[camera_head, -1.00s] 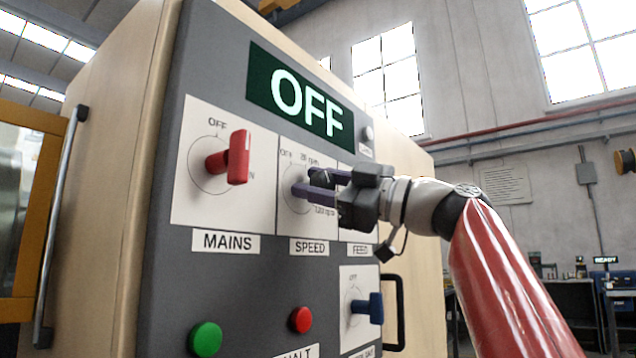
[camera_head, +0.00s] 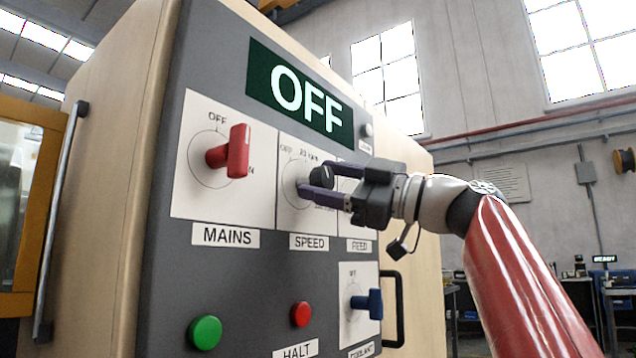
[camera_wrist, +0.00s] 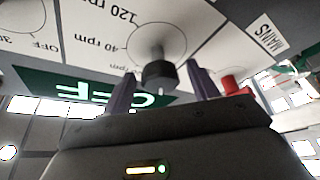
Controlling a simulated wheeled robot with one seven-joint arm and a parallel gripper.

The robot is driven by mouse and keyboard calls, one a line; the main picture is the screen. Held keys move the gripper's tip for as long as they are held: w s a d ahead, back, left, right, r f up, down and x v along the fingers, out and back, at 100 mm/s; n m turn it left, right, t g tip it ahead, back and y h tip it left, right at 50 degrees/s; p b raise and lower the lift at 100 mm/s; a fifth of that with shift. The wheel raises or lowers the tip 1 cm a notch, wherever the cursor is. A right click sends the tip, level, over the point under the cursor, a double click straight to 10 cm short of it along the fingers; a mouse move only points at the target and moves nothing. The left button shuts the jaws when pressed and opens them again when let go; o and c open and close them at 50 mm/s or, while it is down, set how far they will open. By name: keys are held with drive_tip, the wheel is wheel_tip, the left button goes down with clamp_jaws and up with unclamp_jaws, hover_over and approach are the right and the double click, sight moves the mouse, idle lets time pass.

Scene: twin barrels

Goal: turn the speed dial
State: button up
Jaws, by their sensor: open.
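The speed dial is a black knob (camera_head: 321,177) on a white plate above the SPEED label (camera_head: 309,242). In the wrist view the dial (camera_wrist: 158,73) stands out from its plate, with 40 rpm and 120 rpm marks beside it. My gripper (camera_head: 314,179) is open in front of the dial, with one purple finger above it and one below. In the wrist view the fingers of my gripper (camera_wrist: 160,70) stand on either side of the knob with gaps, and no contact shows. I cannot tell the dial's exact setting.
The red MAINS switch (camera_head: 237,151) is left of the dial, and the FEED plate (camera_head: 358,246) is right, partly hidden by my gripper. Below are a green button (camera_head: 205,335), a red button (camera_head: 301,314) and a blue switch (camera_head: 368,303). The display (camera_head: 300,96) reads OFF.

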sight(332, 188)
drive_tip(key=b+v, duration=0.1)
drive_tip(key=v, duration=0.5)
drive_tip(key=shift+f, duration=0.1)
idle(0.3)
drive_tip(key=shift+w+a+f+m+t+h, duration=0.1)
drive_tip(key=shift+w+f+m+t+h, duration=0.2)
drive_tip(key=shift+m, duration=0.3)
wheel_tip(332, 188, down, 24)
drive_tip(key=m+t+h, duration=0.1)
drive_tip(key=m+h, duration=0.9)
drive_tip(key=m, duration=0.5)
drive_tip(key=s+d+f+m+g+h, duration=0.1)
drive_tip(key=s+d+f+m+h, duration=0.1)
drive_tip(key=s+f, duration=0.4)
drive_tip(key=s+d+f+m+g+h, duration=0.1)
drive_tip(key=s+f, duration=0.5)
drive_tip(key=f, duration=0.9)
drive_tip(key=s+d+f+m+g+h+p, duration=0.1)
drive_tip(key=s+d+f+m+g+h, duration=0.1)
drive_tip(key=s+f+h, duration=0.4)
wheel_tip(332, 188, down, 6)
drive_tip(key=shift+d+r+m, duration=0.15)
drive_tip(key=shift+d+m, duration=0.45)
drive_tip(key=shift+d, duration=0.55)
